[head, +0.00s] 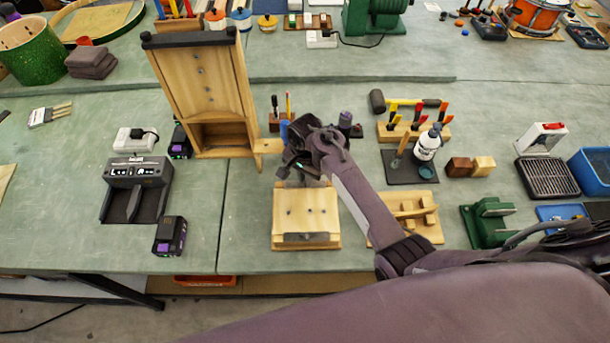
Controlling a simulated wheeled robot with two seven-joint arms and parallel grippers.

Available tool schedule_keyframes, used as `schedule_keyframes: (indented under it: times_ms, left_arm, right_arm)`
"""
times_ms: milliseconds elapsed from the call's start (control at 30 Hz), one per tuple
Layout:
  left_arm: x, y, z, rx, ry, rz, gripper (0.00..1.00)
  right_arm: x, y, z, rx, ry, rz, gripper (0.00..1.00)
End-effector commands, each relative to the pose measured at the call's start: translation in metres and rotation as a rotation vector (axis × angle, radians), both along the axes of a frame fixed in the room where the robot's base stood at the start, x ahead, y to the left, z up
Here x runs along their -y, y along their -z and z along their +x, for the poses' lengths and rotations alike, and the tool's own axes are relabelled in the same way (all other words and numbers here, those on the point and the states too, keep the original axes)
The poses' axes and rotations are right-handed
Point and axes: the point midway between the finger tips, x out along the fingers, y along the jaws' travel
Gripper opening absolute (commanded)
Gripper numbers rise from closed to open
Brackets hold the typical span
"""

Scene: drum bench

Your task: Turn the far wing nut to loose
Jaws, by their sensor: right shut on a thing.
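A pale wooden block (306,222) sits on a wooden base near the front of the bench, with a dark metal strip along its near edge. My right gripper (299,178) points down at the far edge of this block. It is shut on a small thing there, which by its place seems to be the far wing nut. The wing nut itself is hidden behind the gripper and wrist, so its turn cannot be read. My left gripper is not in view.
A tall wooden cabinet-like piece (203,85) stands to the left. A battery charger (136,188) and battery (170,236) lie further left. A wooden jig (407,217), a dark mat with a white bottle (428,143), and a green clamp (488,222) are to the right.

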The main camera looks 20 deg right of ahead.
Motion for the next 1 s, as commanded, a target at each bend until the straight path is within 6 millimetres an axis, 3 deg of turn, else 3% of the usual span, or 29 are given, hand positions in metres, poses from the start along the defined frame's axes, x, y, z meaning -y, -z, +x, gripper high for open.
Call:
schedule_keyframes:
  times_ms: [467,1000]
  left_arm:
    - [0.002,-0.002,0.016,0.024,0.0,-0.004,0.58]
    - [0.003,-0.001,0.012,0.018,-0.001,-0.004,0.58]
  right_arm:
    - [0.0,0.0,0.0,0.001,-0.095,0.001,0.0]
    - [0.0,0.0,0.001,0.0,-0.565,0.0,0.0]
